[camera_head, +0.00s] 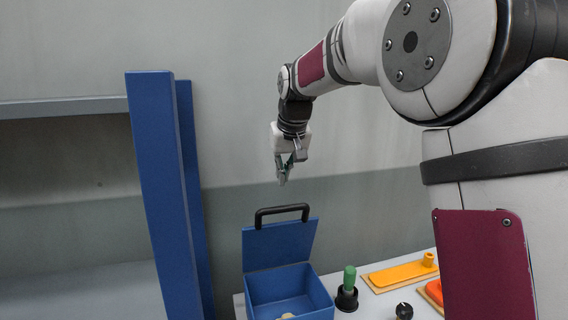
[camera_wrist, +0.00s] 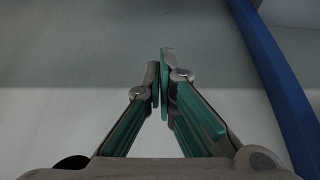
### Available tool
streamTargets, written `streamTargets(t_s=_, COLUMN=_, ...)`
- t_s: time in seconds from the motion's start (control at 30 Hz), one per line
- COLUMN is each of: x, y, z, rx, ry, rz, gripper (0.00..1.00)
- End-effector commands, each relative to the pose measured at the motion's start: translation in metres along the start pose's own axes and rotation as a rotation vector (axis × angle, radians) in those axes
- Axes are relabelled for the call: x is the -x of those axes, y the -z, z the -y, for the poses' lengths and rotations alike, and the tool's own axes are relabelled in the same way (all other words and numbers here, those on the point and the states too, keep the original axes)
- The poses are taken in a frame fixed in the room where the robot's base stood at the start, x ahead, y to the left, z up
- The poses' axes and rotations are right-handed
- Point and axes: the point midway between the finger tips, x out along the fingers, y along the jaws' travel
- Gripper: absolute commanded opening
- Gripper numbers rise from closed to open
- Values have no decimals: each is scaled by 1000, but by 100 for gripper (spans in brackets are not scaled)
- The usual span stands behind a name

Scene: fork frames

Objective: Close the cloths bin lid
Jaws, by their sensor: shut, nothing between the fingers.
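A blue bin (camera_head: 290,293) stands on the white table in the head view, with something pale partly visible inside it. Its blue lid (camera_head: 279,245) is raised at the back of the bin and stands nearly upright. A black handle (camera_head: 282,211) sits on the lid's top edge. My gripper (camera_head: 283,182) is above the lid and handle, apart from them, pointing down. It is shut and empty. The wrist view shows its fingers (camera_wrist: 162,78) together against the wall, with neither bin nor lid in sight.
A blue upright post (camera_head: 160,190) of a shelf stands left of the bin; a blue post (camera_wrist: 275,75) also shows in the wrist view. Right of the bin are a green-handled tool in a black holder (camera_head: 347,295), a yellow piece (camera_head: 402,272), a black knob (camera_head: 404,311) and an orange piece (camera_head: 434,291).

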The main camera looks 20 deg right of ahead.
Motion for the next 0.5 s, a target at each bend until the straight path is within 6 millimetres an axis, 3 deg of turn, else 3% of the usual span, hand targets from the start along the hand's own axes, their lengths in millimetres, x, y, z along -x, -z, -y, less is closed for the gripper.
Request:
streamTargets(t_s=0.23, x=-47, y=-2, z=0, rx=0, ry=0, rz=3, gripper=0)
streamTargets(t_s=0.3, x=-36, y=-14, z=0, rx=0, ry=0, rz=0, gripper=0)
streamTargets(t_s=0.5, x=-31, y=-33, z=0, rx=0, ry=0, rz=0, gripper=0)
